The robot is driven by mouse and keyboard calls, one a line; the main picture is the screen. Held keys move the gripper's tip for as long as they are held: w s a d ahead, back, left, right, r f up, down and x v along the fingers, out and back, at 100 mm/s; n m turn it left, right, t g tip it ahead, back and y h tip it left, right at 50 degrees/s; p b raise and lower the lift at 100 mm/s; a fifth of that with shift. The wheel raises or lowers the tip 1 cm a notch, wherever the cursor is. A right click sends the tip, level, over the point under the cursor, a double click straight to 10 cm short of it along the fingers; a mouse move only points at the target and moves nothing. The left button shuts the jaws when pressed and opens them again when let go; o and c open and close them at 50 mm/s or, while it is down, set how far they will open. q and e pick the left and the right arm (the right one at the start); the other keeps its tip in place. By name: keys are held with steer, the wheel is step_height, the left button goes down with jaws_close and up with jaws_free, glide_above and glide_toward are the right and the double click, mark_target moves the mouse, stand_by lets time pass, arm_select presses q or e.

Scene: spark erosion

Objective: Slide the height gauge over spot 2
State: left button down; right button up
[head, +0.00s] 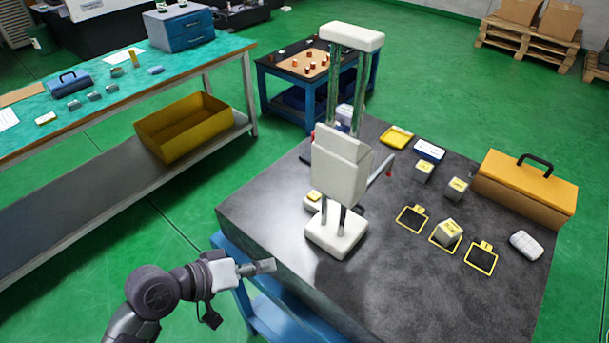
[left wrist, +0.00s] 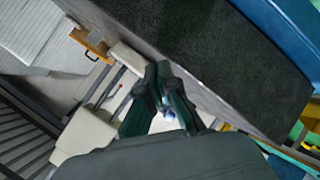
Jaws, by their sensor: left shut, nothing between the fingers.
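The height gauge (head: 340,170) is a tall off-white column device with two metal rods, standing upright on its base on the dark surface plate (head: 400,295). A thin arm with a red tip sticks out to its right. It also shows in the left wrist view (left wrist: 84,136). Three black, yellow-edged spots (head: 411,218) lie right of the gauge's base; their numbers are too small to read. A small block (head: 449,231) stands on the middle spot. My left gripper (head: 268,266) is shut and empty, beside the plate's left front edge, apart from the gauge. My right gripper is out of view.
Two more blocks (head: 423,171), a yellow tray (head: 396,137), a yellow case (head: 524,187) and a white rounded object (head: 526,245) lie on the plate. The plate's front is clear. A workbench (head: 190,65) stands at left, a blue cart (head: 292,94) behind.

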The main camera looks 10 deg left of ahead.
arm_select(q)
steer(key=w+a+r+n+t+h, duration=0.4)
steer(key=w+r+n, duration=0.4)
steer(key=r, duration=0.5)
steer(key=w+d+m+p, duration=0.1)
steer(key=w+d+p, duration=0.4)
steer(key=d, duration=0.5)
steer(key=shift+d+f+p, duration=0.3)
steer(key=shift+d+p, duration=0.1)
steer(key=shift+p, duration=0.6)
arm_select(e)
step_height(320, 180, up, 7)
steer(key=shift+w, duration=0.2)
arm_select(q)
steer(key=shift+w, duration=0.1)
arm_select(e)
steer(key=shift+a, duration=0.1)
